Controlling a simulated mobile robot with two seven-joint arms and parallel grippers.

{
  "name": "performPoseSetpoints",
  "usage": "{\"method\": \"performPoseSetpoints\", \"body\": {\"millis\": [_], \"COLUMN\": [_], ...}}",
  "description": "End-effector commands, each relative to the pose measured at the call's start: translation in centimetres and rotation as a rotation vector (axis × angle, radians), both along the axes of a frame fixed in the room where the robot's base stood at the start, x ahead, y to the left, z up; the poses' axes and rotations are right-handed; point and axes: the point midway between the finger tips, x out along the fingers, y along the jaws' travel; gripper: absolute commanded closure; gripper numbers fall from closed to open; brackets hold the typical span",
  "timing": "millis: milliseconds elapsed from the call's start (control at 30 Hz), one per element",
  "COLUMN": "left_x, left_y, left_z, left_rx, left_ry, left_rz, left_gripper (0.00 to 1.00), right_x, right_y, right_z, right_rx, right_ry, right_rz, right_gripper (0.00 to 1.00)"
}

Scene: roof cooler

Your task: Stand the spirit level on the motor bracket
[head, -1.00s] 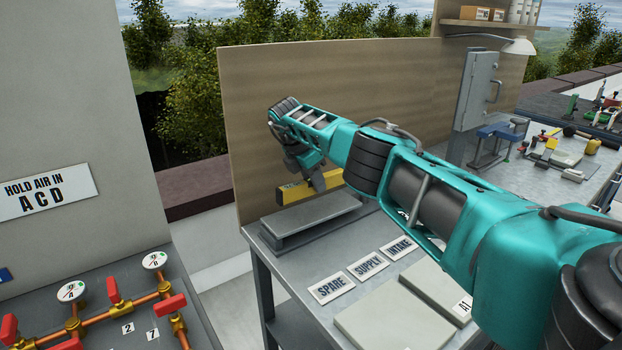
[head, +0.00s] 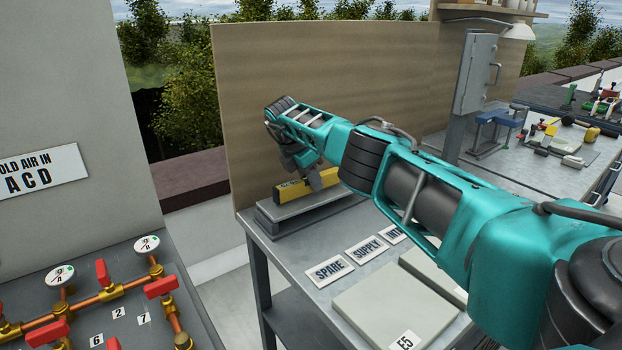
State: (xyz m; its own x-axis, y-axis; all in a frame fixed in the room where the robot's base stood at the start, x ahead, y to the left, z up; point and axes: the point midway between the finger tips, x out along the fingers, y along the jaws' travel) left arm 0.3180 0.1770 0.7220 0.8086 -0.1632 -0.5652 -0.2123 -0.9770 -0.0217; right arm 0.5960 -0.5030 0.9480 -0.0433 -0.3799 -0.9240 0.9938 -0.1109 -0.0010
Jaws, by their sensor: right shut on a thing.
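The yellow spirit level (head: 291,190) is held on edge, lengthwise along the grey motor bracket (head: 272,212). My right gripper (head: 317,181) is shut on the level from above, and its fingers cover part of the level's near side. The level's lower edge is at or just above the bracket's flat top; I cannot tell whether they touch. The bracket sits at the back left of the grey bench. My right arm hides the right end of the level and part of the bracket. My left gripper is not in view.
A tan board (head: 330,95) stands close behind the bracket. SPARE (head: 329,270) and SUPPLY (head: 366,250) labels and pale pads (head: 385,310) lie in front. Red-handled valves and gauges (head: 60,275) are on a separate panel at left, across a gap.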

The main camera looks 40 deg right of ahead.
Motion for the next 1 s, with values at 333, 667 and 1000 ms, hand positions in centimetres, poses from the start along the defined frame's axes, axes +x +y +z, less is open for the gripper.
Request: {"method": "performPoseSetpoints", "body": {"millis": [333,667,1000], "left_x": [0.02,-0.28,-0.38], "left_y": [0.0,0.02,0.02], "left_z": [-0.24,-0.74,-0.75], "left_rx": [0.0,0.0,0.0], "left_ry": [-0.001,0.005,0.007], "left_rz": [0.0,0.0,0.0], "left_gripper": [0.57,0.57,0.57], "right_x": [0.01,0.01,0.01], "right_y": [0.02,0.01,0.01], "right_z": [-0.35,-0.86,-0.83], "right_rx": [0.0,0.0,0.0], "right_ry": [0.0,0.0,0.0], "right_rz": [0.0,0.0,0.0], "right_gripper": [1.0,1.0,0.44]}}
